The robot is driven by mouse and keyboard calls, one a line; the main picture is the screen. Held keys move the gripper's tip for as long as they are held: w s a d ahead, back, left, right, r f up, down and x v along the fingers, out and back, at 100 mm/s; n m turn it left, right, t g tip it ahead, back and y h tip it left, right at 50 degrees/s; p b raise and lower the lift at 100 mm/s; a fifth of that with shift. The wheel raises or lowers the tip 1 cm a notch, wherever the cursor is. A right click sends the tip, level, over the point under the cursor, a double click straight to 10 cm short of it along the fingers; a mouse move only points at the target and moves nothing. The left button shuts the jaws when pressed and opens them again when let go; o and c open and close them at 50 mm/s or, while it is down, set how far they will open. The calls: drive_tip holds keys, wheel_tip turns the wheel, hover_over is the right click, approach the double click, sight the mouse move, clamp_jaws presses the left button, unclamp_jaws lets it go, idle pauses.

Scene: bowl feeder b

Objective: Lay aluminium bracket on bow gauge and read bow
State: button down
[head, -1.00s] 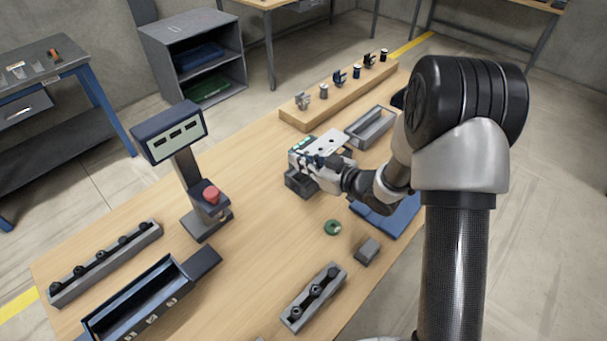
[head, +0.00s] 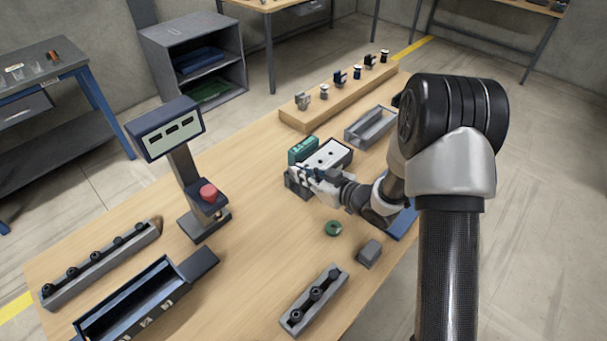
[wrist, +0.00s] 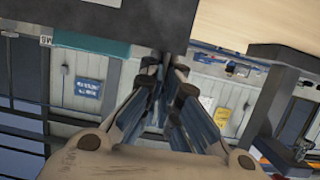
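A pale flat plate (head: 333,149) with dark round spots lies on or just over a dark block at mid-table in the head view. I cannot tell for certain whether it is the aluminium bracket or part of the bow gauge. A green unit (head: 302,149) sits at its left end. My gripper (head: 311,176) is low at the near side of this block, partly merging with it. In the wrist view, my two fingers (wrist: 167,72) converge with a narrow gap, close under a dark grey body (wrist: 110,22) with a teal strip (wrist: 92,46). Their grip is unclear.
A display stand (head: 168,128) with a red button (head: 208,192) stands left. A grey tray (head: 370,127) and a wooden rack (head: 330,100) with several small parts are behind. A green ring (head: 333,228), grey block (head: 369,253) and peg rail (head: 314,300) lie in front.

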drive_tip(key=c, duration=1.8)
unclamp_jaws()
